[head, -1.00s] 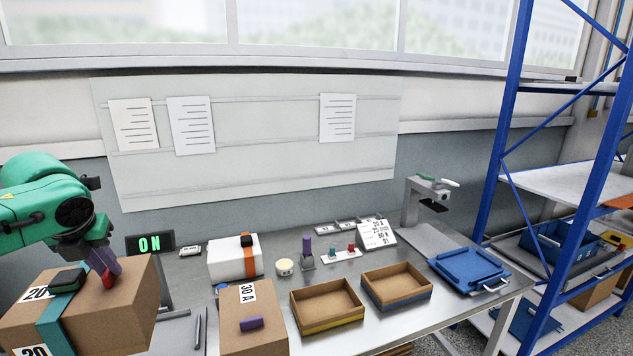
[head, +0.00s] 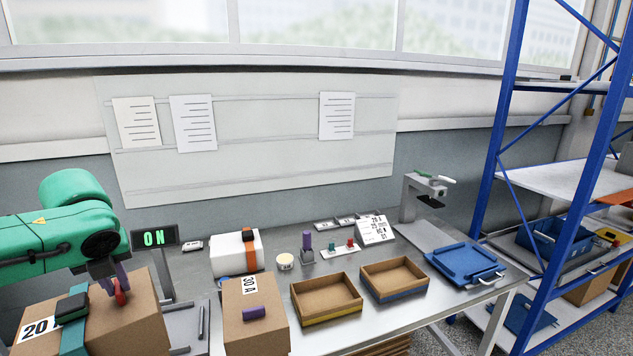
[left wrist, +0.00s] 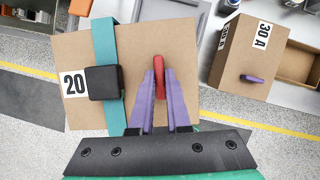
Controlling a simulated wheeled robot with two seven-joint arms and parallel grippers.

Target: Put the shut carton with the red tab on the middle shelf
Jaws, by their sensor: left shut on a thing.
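A shut brown carton (head: 128,322) marked 20, with a teal strap and black buckle, is at the lower left of the head view. It also shows in the left wrist view (left wrist: 80,45). Its red tab (left wrist: 160,68) stands up from the top. My left gripper (head: 114,283) is shut on this tab with its purple fingers, and the carton hangs under it, with floor showing below. My right gripper is not in view.
Blue uprights (head: 492,170) border the rack.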

